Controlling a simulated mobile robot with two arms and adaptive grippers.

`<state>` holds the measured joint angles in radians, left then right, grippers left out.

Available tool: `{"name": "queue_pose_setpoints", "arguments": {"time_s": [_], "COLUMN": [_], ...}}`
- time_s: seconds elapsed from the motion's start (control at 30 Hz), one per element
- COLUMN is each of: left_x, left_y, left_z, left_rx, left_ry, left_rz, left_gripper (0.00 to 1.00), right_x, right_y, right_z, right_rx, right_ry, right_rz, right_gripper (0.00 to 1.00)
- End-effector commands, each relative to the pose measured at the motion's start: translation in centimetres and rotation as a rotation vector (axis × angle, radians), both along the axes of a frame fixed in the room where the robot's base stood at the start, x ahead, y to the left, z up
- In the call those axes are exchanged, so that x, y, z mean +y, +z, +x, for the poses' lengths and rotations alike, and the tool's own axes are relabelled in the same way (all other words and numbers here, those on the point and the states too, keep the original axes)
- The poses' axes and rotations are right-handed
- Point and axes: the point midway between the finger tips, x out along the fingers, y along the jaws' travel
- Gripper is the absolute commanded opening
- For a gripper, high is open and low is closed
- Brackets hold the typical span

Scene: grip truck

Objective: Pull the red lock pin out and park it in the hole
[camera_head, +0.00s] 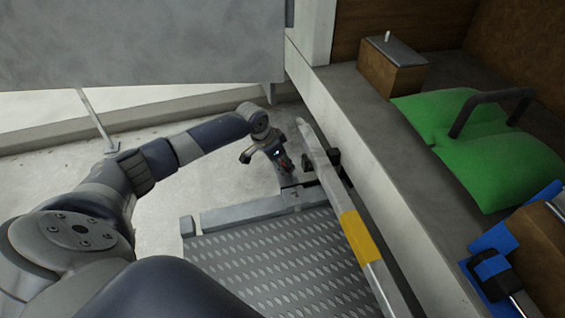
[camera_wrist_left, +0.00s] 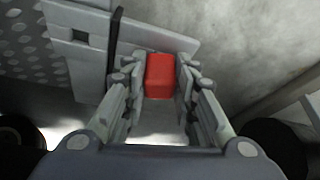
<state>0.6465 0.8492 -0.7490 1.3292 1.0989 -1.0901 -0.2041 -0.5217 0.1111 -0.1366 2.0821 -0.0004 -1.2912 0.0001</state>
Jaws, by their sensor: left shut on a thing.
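The red lock pin (camera_wrist_left: 160,77) sits between the two fingers of my left gripper (camera_wrist_left: 161,82) in the left wrist view, with a finger against each side. The gripper is shut on it. In the head view my left gripper (camera_head: 284,164) is beside the grey bracket at the platform's far corner, and the pin is mostly hidden there. A dark square hole (camera_wrist_left: 80,36) shows in the grey plate (camera_wrist_left: 135,38), to the left of the pin in the wrist view. I cannot tell whether the pin is still in its bracket. My right gripper is not in view.
A grey-and-yellow bar (camera_head: 352,225) slants beside the tread-plate platform (camera_head: 270,262). The truck bed at right carries a green sack (camera_head: 465,140), a brown box (camera_head: 388,72) and a blue strap (camera_head: 490,268). A large grey panel (camera_head: 140,40) hangs at upper left. Pale floor lies below the arm.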

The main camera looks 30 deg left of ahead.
Motion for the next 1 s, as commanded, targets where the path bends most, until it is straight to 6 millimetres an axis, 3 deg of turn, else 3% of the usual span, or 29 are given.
{"name": "queue_pose_setpoints", "arguments": {"time_s": [0.6, 0.63, 0.7, 1.0], "left_x": [-0.06, -0.05, -0.05, -0.02], "left_y": [-0.52, -0.49, -0.5, -0.52], "left_z": [0.02, 0.02, 0.01, -0.02], "left_rx": [-0.001, -0.001, 0.0, 0.001], "left_ry": [0.0, 0.0, 0.0, 0.0], "left_rz": [-0.001, -0.001, -0.001, 0.0], "left_gripper": [0.01, 0.33, 0.49, 0.5], "right_x": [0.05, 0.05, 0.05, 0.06], "right_y": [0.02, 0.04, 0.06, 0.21], "right_z": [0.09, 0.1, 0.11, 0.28], "right_rx": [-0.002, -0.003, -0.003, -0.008], "right_ry": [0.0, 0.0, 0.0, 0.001], "right_rz": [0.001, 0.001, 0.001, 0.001], "right_gripper": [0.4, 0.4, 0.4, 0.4]}}
